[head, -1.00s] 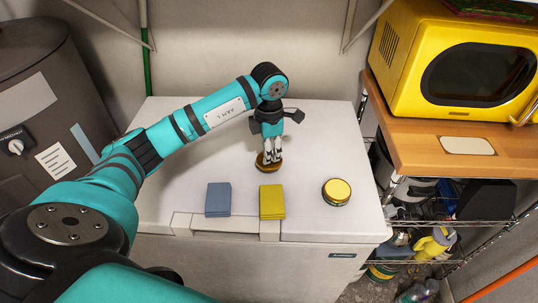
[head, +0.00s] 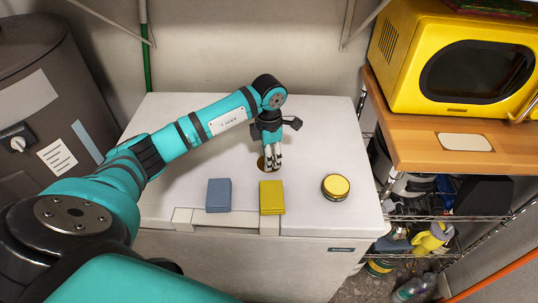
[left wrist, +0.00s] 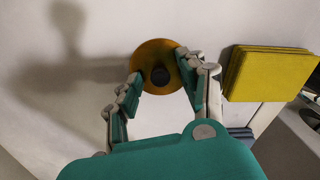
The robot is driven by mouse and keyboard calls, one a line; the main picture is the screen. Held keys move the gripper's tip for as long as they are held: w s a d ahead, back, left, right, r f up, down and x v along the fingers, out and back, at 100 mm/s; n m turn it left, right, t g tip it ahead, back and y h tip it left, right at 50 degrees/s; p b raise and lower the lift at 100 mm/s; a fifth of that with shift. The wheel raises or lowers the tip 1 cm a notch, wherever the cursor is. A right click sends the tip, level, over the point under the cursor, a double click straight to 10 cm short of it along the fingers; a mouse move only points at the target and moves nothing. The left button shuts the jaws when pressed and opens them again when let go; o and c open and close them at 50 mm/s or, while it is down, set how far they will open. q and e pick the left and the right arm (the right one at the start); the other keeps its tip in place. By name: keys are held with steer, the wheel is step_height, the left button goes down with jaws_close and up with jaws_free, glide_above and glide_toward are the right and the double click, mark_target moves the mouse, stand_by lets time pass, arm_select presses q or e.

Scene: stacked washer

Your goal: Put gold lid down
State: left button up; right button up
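The gold lid (left wrist: 148,54), round with a dark knob (left wrist: 160,76), lies flat on the white appliance top (left wrist: 60,95) in the left wrist view. In the head view the lid (head: 261,164) is mostly hidden behind my left gripper (head: 273,167). In the left wrist view my left gripper (left wrist: 160,75) has its fingers spread, with the lid and knob showing between the tips. Whether a fingertip touches the lid I cannot tell. My right gripper is not in view.
A blue cloth stack (head: 218,195) and a yellow cloth stack (head: 272,197) lie near the front edge. A round gold-topped tin (head: 336,187) stands to their right. A yellow microwave (head: 455,60) sits on a wooden shelf (head: 415,140) at right. The back left top is clear.

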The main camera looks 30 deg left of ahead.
arm_select(q)
steer(key=shift+r, duration=0.35)
step_height(320, 180, up, 12)
steer(key=b, duration=0.2)
steer(key=shift+f, duration=0.2)
stand_by(0.3)
